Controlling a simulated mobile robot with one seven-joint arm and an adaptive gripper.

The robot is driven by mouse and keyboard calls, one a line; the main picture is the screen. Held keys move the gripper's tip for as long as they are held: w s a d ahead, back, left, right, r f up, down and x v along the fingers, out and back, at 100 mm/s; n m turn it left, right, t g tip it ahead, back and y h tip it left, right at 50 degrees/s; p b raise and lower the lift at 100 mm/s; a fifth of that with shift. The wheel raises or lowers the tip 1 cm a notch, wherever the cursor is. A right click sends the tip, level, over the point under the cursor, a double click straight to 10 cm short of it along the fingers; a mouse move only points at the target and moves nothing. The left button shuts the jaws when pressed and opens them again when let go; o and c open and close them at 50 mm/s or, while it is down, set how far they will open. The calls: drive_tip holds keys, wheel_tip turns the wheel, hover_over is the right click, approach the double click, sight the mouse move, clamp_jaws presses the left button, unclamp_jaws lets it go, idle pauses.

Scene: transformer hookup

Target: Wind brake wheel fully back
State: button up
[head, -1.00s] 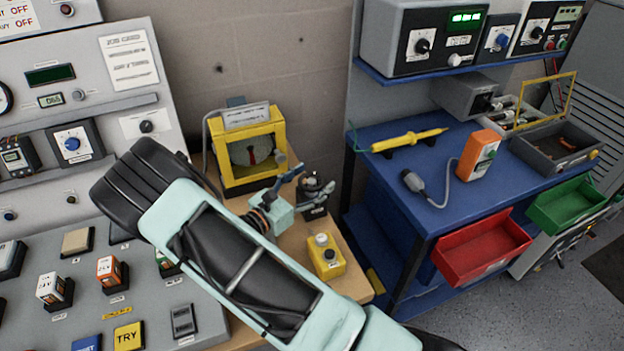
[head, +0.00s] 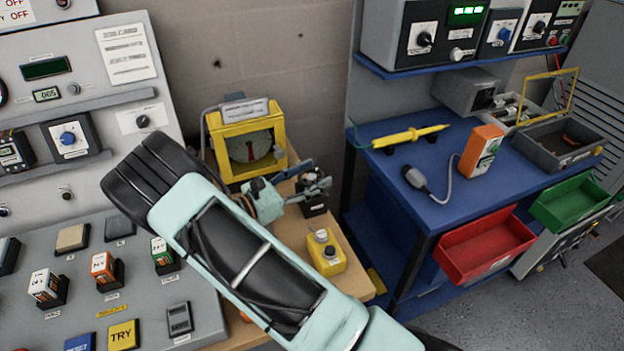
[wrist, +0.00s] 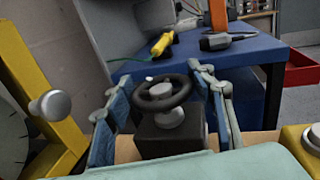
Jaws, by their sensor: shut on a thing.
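The brake wheel is a small black handwheel (wrist: 182,97) with a grey hub, on top of a black box (wrist: 172,139). My gripper (wrist: 163,84) has its blue-padded fingers on either side of the wheel, shut on its rim. In the head view, my gripper (head: 308,188) is at the top of the black box (head: 314,208). My fingers hide most of the wheel there. The exact finger contact is hard to see.
A yellow-framed dial (head: 247,140) stands just left of the wheel. A yellow button box (head: 326,252) sits in front on the wooden bench. A blue table (head: 440,205) with a yellow probe (head: 410,138) is to the right.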

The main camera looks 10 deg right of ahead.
sight(312, 176)
drive_tip(key=o, duration=1.2)
wheel_tip(312, 176, up, 10)
drive_tip(key=shift+r, duration=0.1)
